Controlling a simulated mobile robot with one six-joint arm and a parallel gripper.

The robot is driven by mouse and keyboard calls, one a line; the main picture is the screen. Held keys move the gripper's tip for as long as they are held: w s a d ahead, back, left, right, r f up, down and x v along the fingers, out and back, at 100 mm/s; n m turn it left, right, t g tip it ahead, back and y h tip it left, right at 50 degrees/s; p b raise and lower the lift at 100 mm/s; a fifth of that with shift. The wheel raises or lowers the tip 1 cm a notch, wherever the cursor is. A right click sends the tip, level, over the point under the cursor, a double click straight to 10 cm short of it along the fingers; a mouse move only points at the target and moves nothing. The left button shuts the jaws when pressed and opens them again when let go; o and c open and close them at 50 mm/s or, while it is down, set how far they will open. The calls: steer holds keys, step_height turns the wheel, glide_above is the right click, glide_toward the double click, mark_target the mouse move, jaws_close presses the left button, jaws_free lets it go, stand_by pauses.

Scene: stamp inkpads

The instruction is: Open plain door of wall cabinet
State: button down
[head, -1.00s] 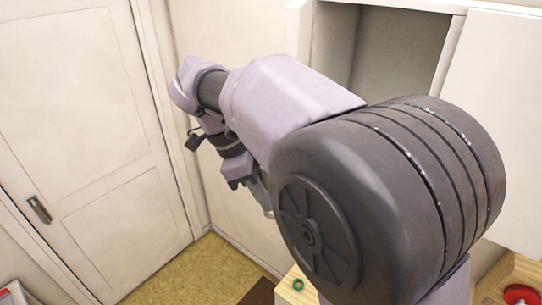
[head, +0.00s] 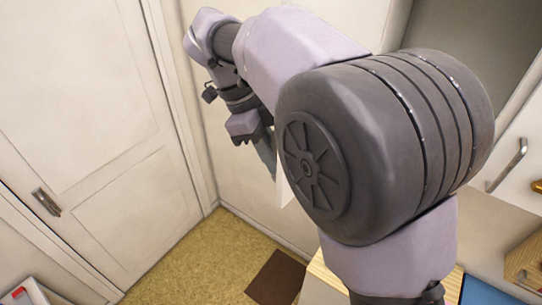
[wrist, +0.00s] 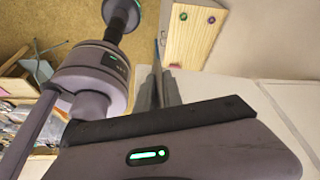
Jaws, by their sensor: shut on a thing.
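The wall cabinet (head: 455,30) is at the top right of the head view, and its dark inside shows. A white panel corner, which looks like the plain door (head: 284,186), shows beside my arm, left of the opening; my arm hides most of it. My gripper (head: 266,155) is at this panel, and its tips are partly hidden. In the wrist view my gripper (wrist: 160,90) has its fingers close together beside a white surface. It is shut on part of the door; I cannot tell whether edge or handle.
Another white cabinet door with a metal handle (head: 510,165) is at the right. A room door (head: 85,140) stands at the left. A brown mat (head: 277,278) lies on the floor. A wooden piece (wrist: 193,35) with small round items shows in the wrist view.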

stand_by(0.4)
steer(key=c, duration=1.5)
jaws_free()
steer(key=shift+d, duration=0.1)
steer(key=shift+p+v, duration=3.45)
steer(key=shift+v, duration=5.3)
